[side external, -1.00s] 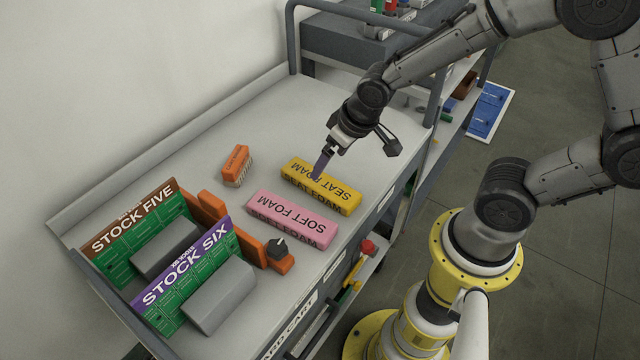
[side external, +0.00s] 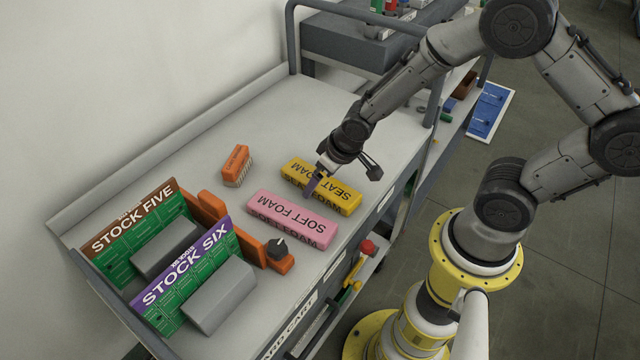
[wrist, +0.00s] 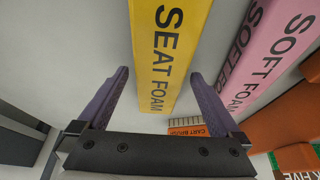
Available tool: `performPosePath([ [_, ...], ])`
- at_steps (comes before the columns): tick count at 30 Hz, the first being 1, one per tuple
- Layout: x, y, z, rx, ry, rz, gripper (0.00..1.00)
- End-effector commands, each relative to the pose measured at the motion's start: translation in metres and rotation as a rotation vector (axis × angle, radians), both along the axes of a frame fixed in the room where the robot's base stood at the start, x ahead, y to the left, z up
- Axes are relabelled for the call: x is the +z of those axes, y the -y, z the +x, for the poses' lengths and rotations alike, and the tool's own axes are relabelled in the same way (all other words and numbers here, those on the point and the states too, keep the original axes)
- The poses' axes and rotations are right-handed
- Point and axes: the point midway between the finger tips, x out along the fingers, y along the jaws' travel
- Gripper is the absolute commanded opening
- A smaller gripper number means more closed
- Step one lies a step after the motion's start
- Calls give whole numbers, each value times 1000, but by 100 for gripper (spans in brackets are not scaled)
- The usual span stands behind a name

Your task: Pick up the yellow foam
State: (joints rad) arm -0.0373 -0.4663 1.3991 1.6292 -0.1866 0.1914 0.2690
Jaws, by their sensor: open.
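The yellow foam (side external: 322,185) is a long block marked "SEAT FOAM" lying flat on the cart top, beside the pink block. In the wrist view the yellow foam (wrist: 168,50) runs from the top edge down between my two purple fingers. My gripper (side external: 312,188) is low at the foam, and its fingers are open. In the wrist view my gripper (wrist: 155,85) has one finger on each side of the foam, with a gap at the left finger.
A pink "SOFT FOAM" block (side external: 292,219) lies close beside the yellow foam. An orange brush (side external: 236,165) lies further left. The cart top (side external: 270,115) is clear toward the back.

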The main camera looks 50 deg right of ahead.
Motion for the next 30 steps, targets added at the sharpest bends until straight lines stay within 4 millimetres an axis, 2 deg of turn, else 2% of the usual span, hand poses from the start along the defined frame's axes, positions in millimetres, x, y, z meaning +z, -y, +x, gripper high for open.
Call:
performPosePath([
  [1, 0, 0, 0, 0, 0, 0, 96],
  [12, 0, 0, 0, 0, 0, 0, 30],
  [14, 1, 0, 0, 0, 0, 0, 22],
  [23, 3, 0, 0, -1, 1, 0, 22],
  [26, 8, 0, 0, -2, 1, 1, 22],
  [30, 26, 0, 1, 0, 4, 0, 22],
])
